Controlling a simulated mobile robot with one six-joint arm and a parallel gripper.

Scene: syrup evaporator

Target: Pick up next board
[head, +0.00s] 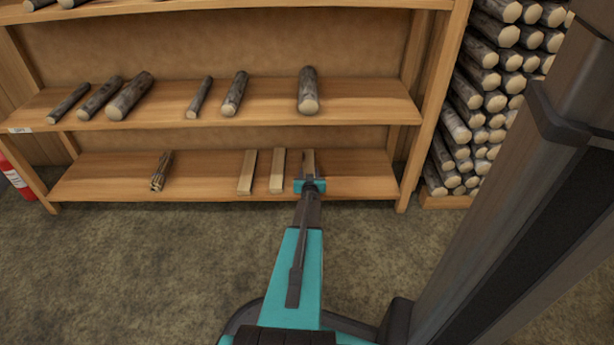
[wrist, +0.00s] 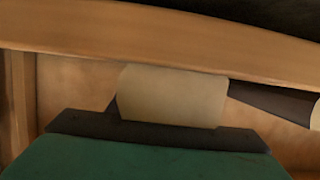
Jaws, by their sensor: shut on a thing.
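On the lower shelf, two pale boards, a left board (head: 247,171) and a middle board (head: 278,170), lie side by side. A third board (head: 309,160) lies to their right, its far part showing beyond my gripper (head: 310,184). My gripper is at the front edge of the lower shelf, shut on this third board. In the wrist view, the pale end of the held board (wrist: 172,92) stands between the dark fingers of my gripper (wrist: 168,118). The near end of the board is hidden by the gripper in the head view.
The lower shelf (head: 350,178) also holds a bundle of sticks (head: 161,171) at left. Several logs lie on the shelf above (head: 365,100). Stacked firewood (head: 490,100) stands at right, a red extinguisher (head: 18,178) at far left. Floor in front is clear.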

